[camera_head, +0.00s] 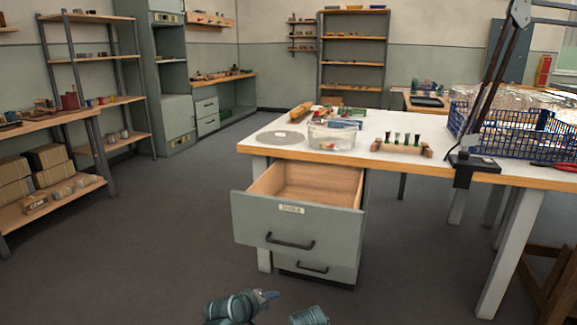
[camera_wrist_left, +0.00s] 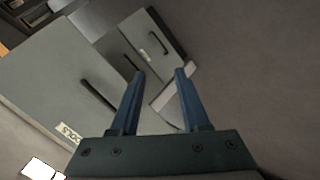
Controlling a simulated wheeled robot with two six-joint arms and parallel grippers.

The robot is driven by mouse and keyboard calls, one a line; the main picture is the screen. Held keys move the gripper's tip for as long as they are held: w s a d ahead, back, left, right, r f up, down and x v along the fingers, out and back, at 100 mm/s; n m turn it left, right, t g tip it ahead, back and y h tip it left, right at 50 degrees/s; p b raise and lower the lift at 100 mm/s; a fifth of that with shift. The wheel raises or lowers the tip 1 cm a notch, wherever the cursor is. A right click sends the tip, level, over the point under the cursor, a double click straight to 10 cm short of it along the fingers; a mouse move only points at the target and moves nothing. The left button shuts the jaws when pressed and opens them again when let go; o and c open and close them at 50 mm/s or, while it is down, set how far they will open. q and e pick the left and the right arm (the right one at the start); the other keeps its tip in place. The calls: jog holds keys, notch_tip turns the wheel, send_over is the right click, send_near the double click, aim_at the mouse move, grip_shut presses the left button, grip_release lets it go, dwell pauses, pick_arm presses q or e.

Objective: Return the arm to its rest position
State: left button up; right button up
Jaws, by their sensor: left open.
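My left gripper (camera_head: 268,296) is low at the bottom edge of the head view, in front of the grey drawer cabinet and apart from it. In the left wrist view its two blue fingers (camera_wrist_left: 160,72) are spread, with nothing held between them. Part of my left arm shows beside it in the head view. Another rounded piece of my body shows at the bottom edge, with no fingers visible on it. My right gripper is not seen.
The upper drawer (camera_head: 285,222) of the cabinet stands pulled out and looks empty inside. The white worktable (camera_head: 460,160) carries a clear bin (camera_head: 332,136), a wooden block with several brushes (camera_head: 402,147) and a blue crate (camera_head: 520,135). The floor (camera_head: 150,245) to the left is clear.

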pick_arm(q)
jog(key=s+a+f+m+g+y, duration=0.5)
jog(key=s+a+f+m+g, duration=0.3)
jog(key=s+a, duration=0.4)
jog(key=s+d+r+m+g+p, duration=0.1)
jog(key=s+d+r+m+p, duration=0.15)
jog(key=d, duration=0.35)
jog(key=s+d+r+m+g+p, duration=0.1)
jog(key=s+d+r+p, duration=0.1)
jog(key=s+d, duration=0.3)
notch_tip(320, 180, up, 38)
jog(key=p, duration=3.8)
jog(key=shift+w+d+y, duration=0.35)
jog(key=shift+d+y, duration=0.05)
jog(key=shift+d, duration=0.05)
jog(key=shift+f+n, duration=0.15)
jog(key=shift+n, duration=0.1)
jog(key=shift+d, duration=0.1)
jog(key=shift+d, duration=0.15)
